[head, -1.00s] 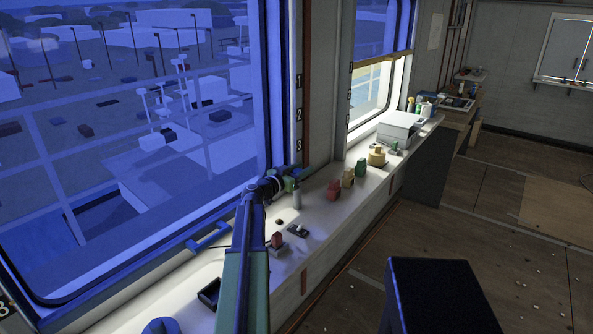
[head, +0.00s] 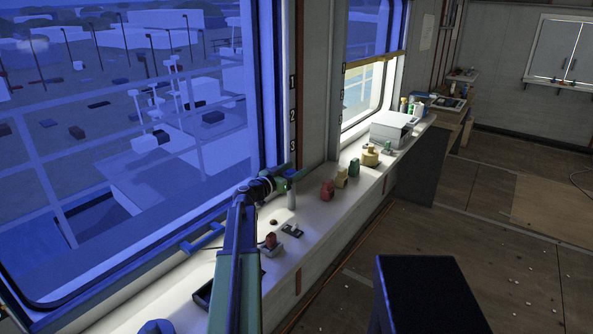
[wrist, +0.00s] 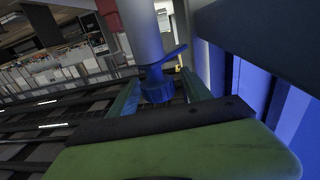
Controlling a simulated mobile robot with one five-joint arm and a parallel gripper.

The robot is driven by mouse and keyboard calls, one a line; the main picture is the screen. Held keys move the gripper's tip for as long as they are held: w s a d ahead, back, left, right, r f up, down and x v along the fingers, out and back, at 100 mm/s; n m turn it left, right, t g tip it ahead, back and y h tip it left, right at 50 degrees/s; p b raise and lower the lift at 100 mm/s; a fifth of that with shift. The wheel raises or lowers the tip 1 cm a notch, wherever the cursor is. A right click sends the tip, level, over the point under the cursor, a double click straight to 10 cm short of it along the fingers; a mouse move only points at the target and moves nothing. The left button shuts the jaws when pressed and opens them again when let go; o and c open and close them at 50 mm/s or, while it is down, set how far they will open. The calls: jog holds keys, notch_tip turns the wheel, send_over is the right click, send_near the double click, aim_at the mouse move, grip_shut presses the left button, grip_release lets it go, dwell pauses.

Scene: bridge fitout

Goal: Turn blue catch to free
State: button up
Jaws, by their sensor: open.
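The blue catch (wrist: 157,88) is a blue knob with a short lever pointing right, at the end of a grey post (wrist: 142,35) in the wrist view. In the head view the blue piece tops the grey upright post (head: 292,197) on the white sill by the window frame. My gripper (head: 287,178) is at the top of this post. In the wrist view its two teal fingers are apart, one on each side of the blue knob. I cannot tell whether either finger touches it. My gripper partly hides the catch in the head view.
The white sill (head: 318,217) holds a red knob on a base (head: 271,243), a dark switch (head: 292,230), and red, yellow and green blocks further back. A blue bar handle (head: 203,239) is on the window frame. A dark stool (head: 430,290) stands on the floor at right.

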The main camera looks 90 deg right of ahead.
jog(key=v, duration=1.6)
jog(key=shift+a, duration=0.2)
jog(key=shift+w, duration=0.1)
